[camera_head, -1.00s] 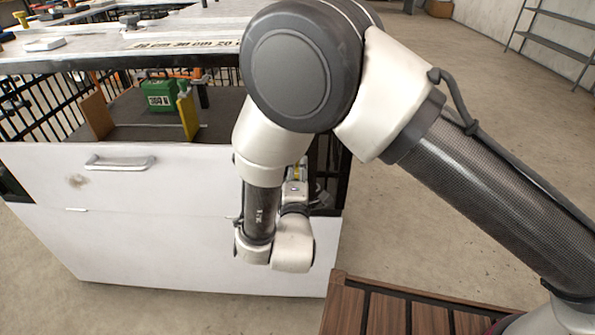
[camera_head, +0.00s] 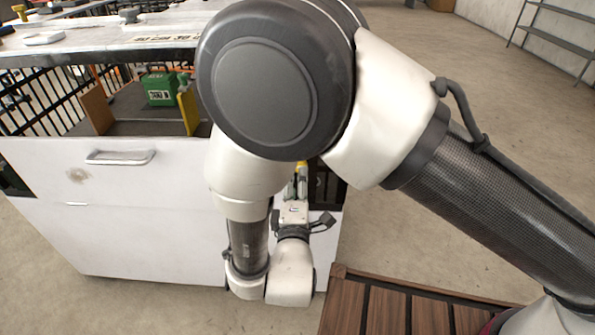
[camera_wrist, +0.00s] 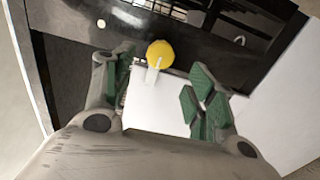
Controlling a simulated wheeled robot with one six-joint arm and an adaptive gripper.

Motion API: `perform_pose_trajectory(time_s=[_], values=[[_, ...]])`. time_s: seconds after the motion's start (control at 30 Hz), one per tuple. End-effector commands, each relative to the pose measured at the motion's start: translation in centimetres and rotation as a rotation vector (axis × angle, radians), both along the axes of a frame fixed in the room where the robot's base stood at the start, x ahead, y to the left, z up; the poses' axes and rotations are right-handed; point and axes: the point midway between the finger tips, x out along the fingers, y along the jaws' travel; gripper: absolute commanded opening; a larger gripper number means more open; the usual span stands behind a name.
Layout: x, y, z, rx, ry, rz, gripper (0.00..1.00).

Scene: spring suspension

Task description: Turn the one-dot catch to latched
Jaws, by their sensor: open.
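A catch with a round yellow knob (camera_wrist: 159,53) and a pale, narrow bar (camera_wrist: 152,76) below it shows in the wrist view, on a dark panel (camera_wrist: 75,75). A single pale dot (camera_wrist: 101,23) is on the panel to the upper left of the knob. My gripper (camera_wrist: 162,88) is open, its green-padded fingers to the left and right, with the knob just beyond and between them. Nothing is held. In the head view my gripper (camera_head: 299,187) is at the right end of the cabinet, with a bit of yellow at its tip. The catch's setting cannot be told.
The white cabinet front (camera_head: 150,235) has a metal handle (camera_head: 120,157). Its open shelf holds a green box (camera_head: 159,89) and a yellow upright piece (camera_head: 188,108). A slatted wooden surface (camera_head: 400,312) is at the lower right.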

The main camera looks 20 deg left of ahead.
Motion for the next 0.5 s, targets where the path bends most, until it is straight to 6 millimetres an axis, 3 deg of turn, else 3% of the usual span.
perform_pose_trajectory(time_s=[0.2, 0.5], values=[[-3.5, -0.7, 0.0, -0.001, 0.0, 0.003, 0.56], [-4.4, -1.0, 0.0, 0.0, 0.0, 0.0, 0.56]])
